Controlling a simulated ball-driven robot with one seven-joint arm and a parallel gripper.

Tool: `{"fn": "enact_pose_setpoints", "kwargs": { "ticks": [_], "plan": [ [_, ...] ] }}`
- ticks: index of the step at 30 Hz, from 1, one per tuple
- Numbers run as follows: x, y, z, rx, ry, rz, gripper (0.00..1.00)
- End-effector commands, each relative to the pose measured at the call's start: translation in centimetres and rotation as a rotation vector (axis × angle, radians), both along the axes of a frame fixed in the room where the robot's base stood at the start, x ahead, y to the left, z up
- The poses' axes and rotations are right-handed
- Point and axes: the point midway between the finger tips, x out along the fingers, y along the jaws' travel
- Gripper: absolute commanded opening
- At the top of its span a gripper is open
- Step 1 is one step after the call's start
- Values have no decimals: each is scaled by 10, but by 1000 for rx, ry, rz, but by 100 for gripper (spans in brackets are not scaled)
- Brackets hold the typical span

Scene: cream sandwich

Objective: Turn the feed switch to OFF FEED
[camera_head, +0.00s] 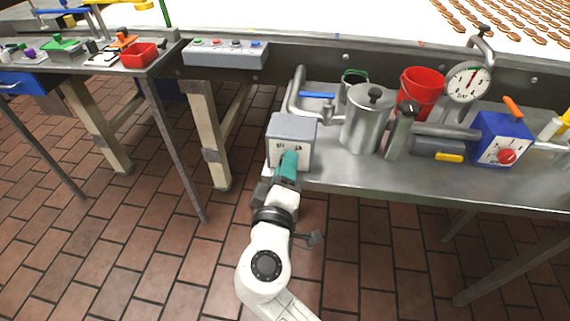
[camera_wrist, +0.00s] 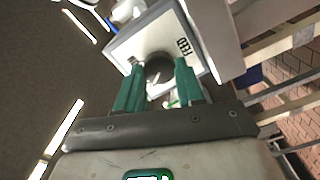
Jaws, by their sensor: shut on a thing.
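The feed switch box (camera_head: 291,125) is a grey box with a white front face, standing at the left end of the metal bench. My gripper (camera_head: 289,157), with teal fingers, is right at its front face and covers most of the switch there. In the wrist view the white face (camera_wrist: 190,30) carries printed labels, one reading like "FEED". The dark round switch knob (camera_wrist: 158,70) sits between the two fingers of my gripper (camera_wrist: 159,66), which are shut on it. The knob's pointing direction cannot be made out.
A steel pot (camera_head: 366,122) stands right of the box, with a red bucket (camera_head: 421,92), a dial gauge (camera_head: 467,84) and a blue box with a red knob (camera_head: 500,140) further right. A button panel (camera_head: 225,54) is at the back left. Brick floor lies in front.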

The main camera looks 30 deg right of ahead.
Motion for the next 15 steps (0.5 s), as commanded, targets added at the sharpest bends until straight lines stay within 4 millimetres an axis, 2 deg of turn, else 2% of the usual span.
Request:
{"fn": "enact_pose_setpoints", "kwargs": {
  "ticks": [15],
  "plan": [
    [0,1,-1,-33,25,3,7]
  ]
}}
